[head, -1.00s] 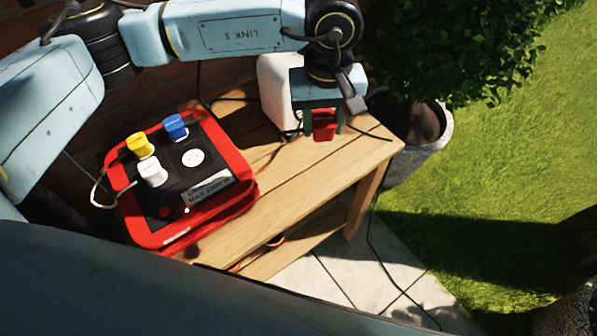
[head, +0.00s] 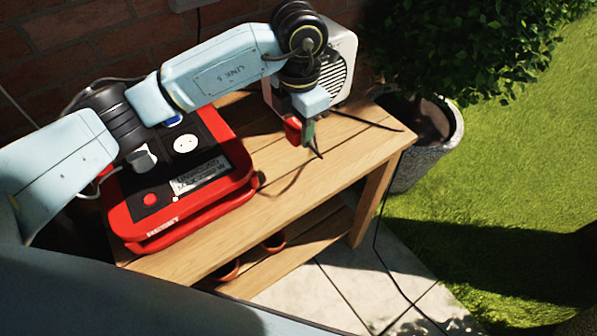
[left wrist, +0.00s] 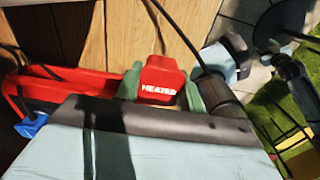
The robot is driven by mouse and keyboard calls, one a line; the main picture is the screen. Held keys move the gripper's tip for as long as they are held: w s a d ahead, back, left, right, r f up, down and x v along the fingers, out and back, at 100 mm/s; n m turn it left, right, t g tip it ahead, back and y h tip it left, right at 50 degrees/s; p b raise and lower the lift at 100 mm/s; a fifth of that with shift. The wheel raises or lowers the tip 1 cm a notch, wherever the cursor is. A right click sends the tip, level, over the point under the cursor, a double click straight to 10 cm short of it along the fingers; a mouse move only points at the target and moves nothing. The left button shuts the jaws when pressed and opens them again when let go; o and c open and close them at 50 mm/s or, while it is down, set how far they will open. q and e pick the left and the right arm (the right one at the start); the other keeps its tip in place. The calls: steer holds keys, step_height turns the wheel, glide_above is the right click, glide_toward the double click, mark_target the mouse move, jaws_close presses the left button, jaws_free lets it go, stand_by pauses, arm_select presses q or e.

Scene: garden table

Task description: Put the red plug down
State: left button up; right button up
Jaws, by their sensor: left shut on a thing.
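My left gripper (head: 302,131) is shut on the red plug (head: 293,130), above the right part of the wooden table (head: 330,165). In the left wrist view the red plug (left wrist: 160,80), lettered "HEATER", sits between the green fingertips of the left gripper (left wrist: 163,88). A black cable shows beside the gripper. I cannot tell whether the plug touches the wood. The red power unit (head: 190,205), with a black top and a white socket, is left of the gripper, apart from it. My right gripper is not in view.
A white heater (head: 341,62) with a dark grille stands behind the gripper. Bare wood lies in front of the gripper. A stone planter (head: 440,140) stands beyond the table's right end.

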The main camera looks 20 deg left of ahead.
arm_select(q)
steer(key=b, duration=0.2)
glide_above(299, 171)
step_height(299, 171, down, 9)
steer(key=shift+s+r, duration=0.1)
steer(key=shift+f, duration=0.55)
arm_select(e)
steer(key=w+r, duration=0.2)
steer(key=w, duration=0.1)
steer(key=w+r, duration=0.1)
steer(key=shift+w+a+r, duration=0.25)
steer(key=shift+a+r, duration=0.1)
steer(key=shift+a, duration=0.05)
arm_select(q)
steer(key=shift+f+b, duration=0.3)
steer(key=shift+f, duration=0.25)
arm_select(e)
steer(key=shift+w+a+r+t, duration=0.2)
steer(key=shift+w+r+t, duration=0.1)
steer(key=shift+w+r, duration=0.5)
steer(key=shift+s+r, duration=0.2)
arm_select(q)
steer(key=o, duration=1.3)
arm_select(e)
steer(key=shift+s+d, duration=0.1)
